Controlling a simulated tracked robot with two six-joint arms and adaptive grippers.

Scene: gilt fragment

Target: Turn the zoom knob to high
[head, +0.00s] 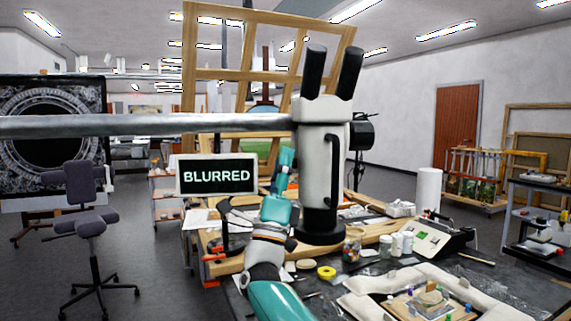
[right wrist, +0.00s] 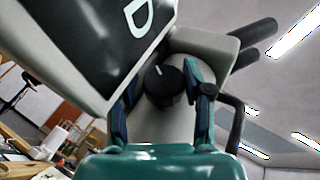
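The white microscope (head: 310,150) stands upright on the bench with its two black eyepieces at the top. In the right wrist view, a round black knob (right wrist: 163,86) with a short white mark sits on the microscope's pale body; the mark points up and slightly left. My right gripper (head: 284,160) is raised at the microscope's left side. In the right wrist view its fingers (right wrist: 163,95) stand apart on either side of the knob, with a small gap at the left; contact at the right is unclear. The sign (head: 216,175) reads BLURRED. My left gripper is not in view.
A long grey horizontal bar (head: 150,124) reaches the microscope's head from the left. Jars (head: 397,244), a yellow tape roll (head: 326,272), a boxy device (head: 432,240) and pale cushions (head: 440,275) crowd the bench at the right. A wooden easel frame (head: 190,60) stands behind.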

